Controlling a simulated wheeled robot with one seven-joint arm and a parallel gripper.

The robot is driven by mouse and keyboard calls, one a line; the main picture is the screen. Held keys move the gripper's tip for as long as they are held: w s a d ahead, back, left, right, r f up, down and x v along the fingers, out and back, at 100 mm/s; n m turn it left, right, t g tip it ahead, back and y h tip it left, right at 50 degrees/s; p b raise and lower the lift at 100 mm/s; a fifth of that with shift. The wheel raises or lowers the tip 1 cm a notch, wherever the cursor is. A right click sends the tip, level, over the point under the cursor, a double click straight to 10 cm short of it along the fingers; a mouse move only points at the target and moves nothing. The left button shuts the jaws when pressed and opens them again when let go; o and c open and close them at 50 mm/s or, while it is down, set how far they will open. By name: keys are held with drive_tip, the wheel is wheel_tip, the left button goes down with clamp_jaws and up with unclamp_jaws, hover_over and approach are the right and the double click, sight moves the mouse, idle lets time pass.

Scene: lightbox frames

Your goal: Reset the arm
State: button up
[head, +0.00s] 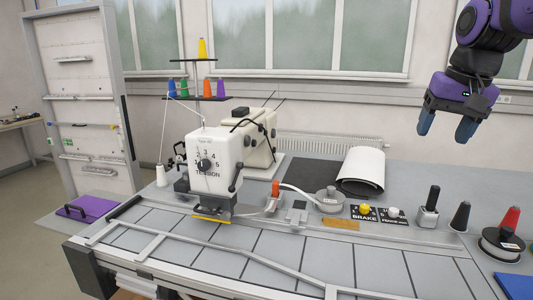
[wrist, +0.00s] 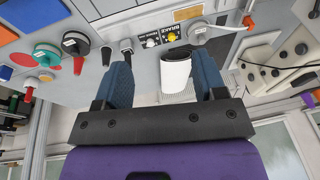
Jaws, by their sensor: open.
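My gripper (head: 447,124) hangs at the upper right of the head view, high above the workbench. It is purple and black with two blue fingers pointing down. The fingers are apart with nothing between them that they hold. In the wrist view my gripper (wrist: 165,85) shows both blue fingers spread, with the bench beyond them. A white roll (wrist: 176,72) appears between the fingers there, but lies on the bench well away from them.
A thread stand (head: 198,98) rises at the back. Air around my gripper is clear.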

drive_tip(key=s+a+f+n+t, duration=0.1)
drive_tip(key=s+f, duration=0.2)
drive_tip(key=s, duration=0.6)
drive_tip(key=s+a+f+n+t, duration=0.1)
drive_tip(key=s+f, duration=0.3)
drive_tip(key=s, duration=0.4)
drive_tip(key=shift+s+a+n, duration=0.2)
drive_tip(key=shift+s+n, duration=0.2)
drive_tip(key=shift+n, duration=0.3)
idle(0.4)
